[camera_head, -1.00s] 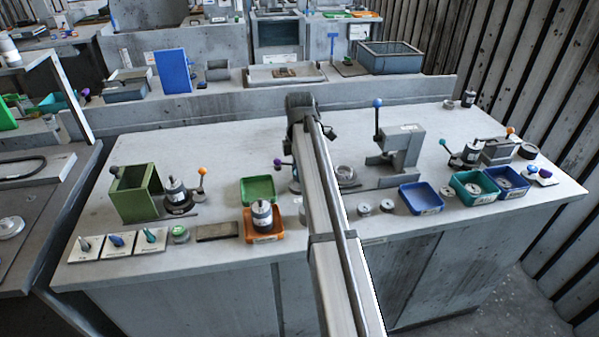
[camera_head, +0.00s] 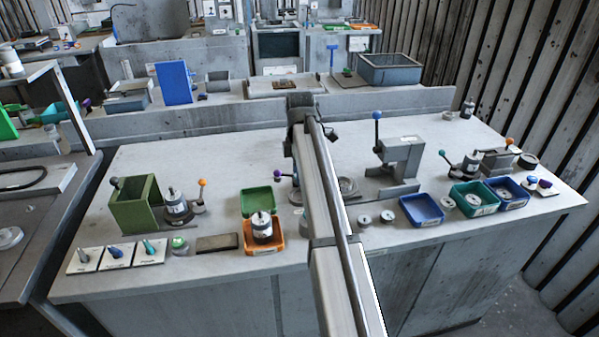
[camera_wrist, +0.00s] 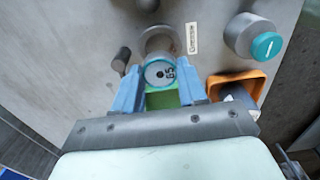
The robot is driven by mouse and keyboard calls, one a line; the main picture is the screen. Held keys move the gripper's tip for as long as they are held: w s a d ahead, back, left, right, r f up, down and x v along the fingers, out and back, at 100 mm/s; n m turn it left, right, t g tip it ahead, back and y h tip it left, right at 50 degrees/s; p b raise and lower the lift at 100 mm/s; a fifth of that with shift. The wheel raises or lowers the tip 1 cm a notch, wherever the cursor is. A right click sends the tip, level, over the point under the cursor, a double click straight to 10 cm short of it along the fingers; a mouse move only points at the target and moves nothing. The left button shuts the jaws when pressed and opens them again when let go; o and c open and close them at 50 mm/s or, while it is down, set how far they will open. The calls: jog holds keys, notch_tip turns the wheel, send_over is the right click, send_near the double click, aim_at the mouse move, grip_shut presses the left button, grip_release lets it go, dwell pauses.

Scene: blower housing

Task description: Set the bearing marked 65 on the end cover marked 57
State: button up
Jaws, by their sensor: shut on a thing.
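In the wrist view the bearing marked 65 (camera_wrist: 154,76), a small disc with a teal rim, sits between the blue fingers of my gripper (camera_wrist: 160,84). The gripper is shut on it, and its marked face is toward the camera. A grey round part (camera_wrist: 158,42) shows just beyond it; I cannot tell whether they touch. In the head view my own arm hides the gripper and bearing. Small grey discs, one (camera_head: 365,220) and another (camera_head: 387,216), lie right of the arm. No mark 57 is readable, so I cannot tell which part is the end cover.
An orange tray (camera_head: 276,247) holding a motor-like cylinder and a green tray (camera_head: 247,205) stand left of my arm. A press-like stand (camera_head: 404,158) and a blue tray (camera_head: 409,213) stand to the right. The bench's back middle is mostly clear.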

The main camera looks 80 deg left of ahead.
jog(key=w+r, duration=0.3)
jog(key=w, duration=1)
jog(key=shift+w+r, duration=0.2)
jog(key=shift+r, duration=0.2)
jog(key=shift+f, duration=2.35)
jog(key=shift+f, duration=0.85)
jog(key=o, duration=1.6)
jog(key=shift+r, duration=0.1)
jog(key=shift+r, duration=3.65)
